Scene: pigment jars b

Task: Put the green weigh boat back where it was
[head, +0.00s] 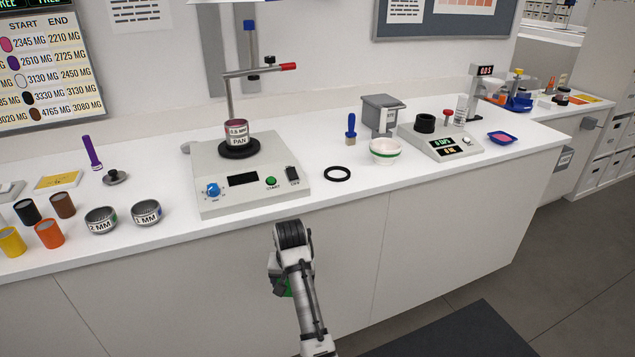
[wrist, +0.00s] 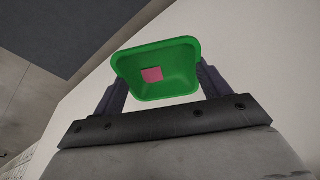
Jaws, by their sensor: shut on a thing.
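My gripper (wrist: 160,84) is shut on the green weigh boat (wrist: 180,88). The boat sits between the two fingers, its open side facing the wrist camera, with a small pink patch (wrist: 152,75) on its inner floor. In the head view my gripper (head: 280,276) is in front of the cabinet fronts, below the bench top edge. Only a small green piece of the boat (head: 284,289) shows there; my arm hides the rest.
The white bench (head: 345,198) has a clear front strip right of the sieve shaker (head: 250,192). On it are a black ring (head: 337,174), a white bowl (head: 385,153), a balance (head: 465,148), a blue weigh boat (head: 502,135) and, at left, sieves (head: 146,213) and coloured jars (head: 49,234).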

